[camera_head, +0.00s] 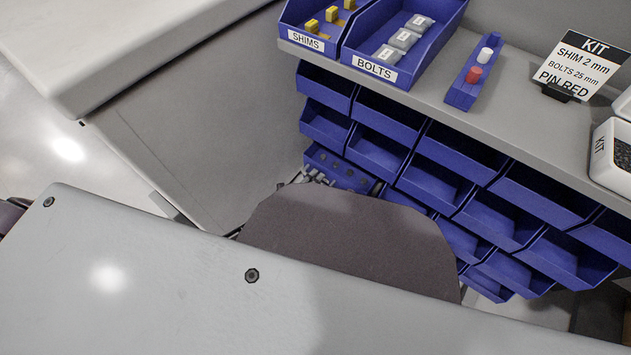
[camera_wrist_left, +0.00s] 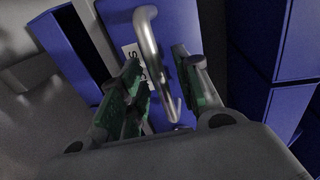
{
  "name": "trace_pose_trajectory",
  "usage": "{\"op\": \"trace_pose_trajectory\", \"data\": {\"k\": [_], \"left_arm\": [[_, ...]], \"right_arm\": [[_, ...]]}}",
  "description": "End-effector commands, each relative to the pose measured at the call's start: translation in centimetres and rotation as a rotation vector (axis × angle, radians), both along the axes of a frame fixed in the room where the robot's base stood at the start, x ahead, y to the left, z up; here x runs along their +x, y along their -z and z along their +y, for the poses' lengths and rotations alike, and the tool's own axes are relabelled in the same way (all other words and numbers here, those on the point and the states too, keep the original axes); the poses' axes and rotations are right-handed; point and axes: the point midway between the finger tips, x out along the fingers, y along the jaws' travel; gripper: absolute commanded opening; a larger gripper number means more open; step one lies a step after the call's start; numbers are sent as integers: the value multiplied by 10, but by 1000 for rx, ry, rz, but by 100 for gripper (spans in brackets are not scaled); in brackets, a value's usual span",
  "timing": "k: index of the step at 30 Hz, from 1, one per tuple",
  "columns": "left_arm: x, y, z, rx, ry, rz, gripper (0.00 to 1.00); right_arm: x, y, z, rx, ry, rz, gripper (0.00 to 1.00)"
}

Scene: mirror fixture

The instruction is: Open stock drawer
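The stock drawer shows in the left wrist view as a blue front (camera_wrist_left: 178,22) with a white label, partly hidden, and a curved metal handle (camera_wrist_left: 150,45). My left gripper (camera_wrist_left: 160,66) has its two green-padded fingers apart, one on each side of the handle. I see a gap beside the handle, and contact is not clear. In the head view a blue drawer or bin (camera_head: 345,176) low in the rack has dark spots on it and small pale pieces at its left; I cannot tell what these are. A large grey arm part of mine hides the area below. My right gripper is not in view.
Rows of blue bins (camera_head: 430,185) fill the rack under a grey shelf (camera_head: 420,95). On the shelf stand a SHIMS bin (camera_head: 307,42), a BOLTS bin (camera_head: 375,68), a small blue holder with a red and a white pin (camera_head: 463,92), a KIT sign (camera_head: 585,65) and a white KIT container (camera_head: 603,160).

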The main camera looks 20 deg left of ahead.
Motion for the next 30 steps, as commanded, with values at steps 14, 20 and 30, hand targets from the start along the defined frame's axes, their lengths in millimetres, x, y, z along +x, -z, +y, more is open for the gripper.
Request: {"op": "trace_pose_trajectory", "data": {"k": [14, 20, 30], "left_arm": [[4, 0, -1, 0, 0, 0, 27], [4, 0, -1, 0, 0, 0, 1], [4, 0, -1, 0, 0, 0, 0]], "right_arm": [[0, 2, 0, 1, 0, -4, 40], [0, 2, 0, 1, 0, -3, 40], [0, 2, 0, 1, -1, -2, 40]]}}
